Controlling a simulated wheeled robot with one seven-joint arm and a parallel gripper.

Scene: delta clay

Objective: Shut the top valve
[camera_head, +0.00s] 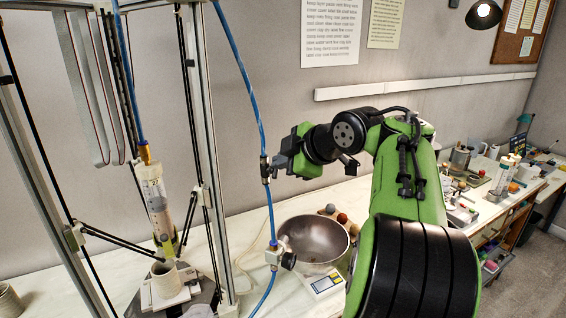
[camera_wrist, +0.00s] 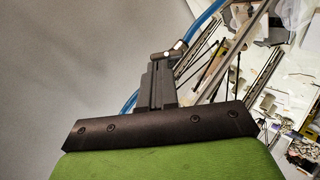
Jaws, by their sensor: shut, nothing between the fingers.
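The top valve (camera_head: 265,170) is a small dark and metal fitting on a blue hose (camera_head: 243,75) that hangs in front of the wall. My gripper (camera_head: 277,162) is just right of it in the head view, with its fingertips close to the valve. In the wrist view the gripper's dark fingers (camera_wrist: 158,82) are together and empty, and the valve (camera_wrist: 172,52) shows just beyond their tips. I cannot tell whether they touch. The setting of its handle is too small to make out. A lower valve (camera_head: 279,257) sits further down the hose.
A delta printer frame (camera_head: 205,130) stands at left, with a clay tube (camera_head: 155,200) and a printed pot (camera_head: 168,276). A metal bowl (camera_head: 314,240) rests on a scale (camera_head: 326,284) below my arm. A cluttered workbench (camera_head: 490,205) is at right. The air above the bowl is clear.

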